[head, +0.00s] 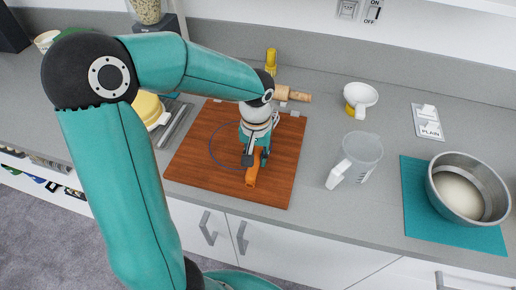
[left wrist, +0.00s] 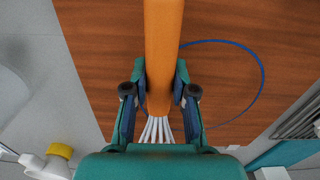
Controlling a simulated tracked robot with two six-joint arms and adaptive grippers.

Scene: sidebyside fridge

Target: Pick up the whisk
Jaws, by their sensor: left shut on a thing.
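The whisk has an orange handle (head: 252,174) and pale wires. It is over the wooden board (head: 200,160), and in the left wrist view its handle (left wrist: 163,45) runs up from between the fingers, with the white wires (left wrist: 157,129) below them. My left gripper (head: 257,157) points down over the board, with its fingers shut on the handle near the wires. I cannot tell whether the whisk touches the board. My right gripper is in neither view.
A blue ring (left wrist: 262,75) is marked on the board. To the right stand a clear measuring jug (head: 364,150), a white cup with a yellow base (head: 360,98), and a metal bowl (head: 447,200) on a teal mat (head: 420,210). A rolling pin (head: 295,95) lies behind the board.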

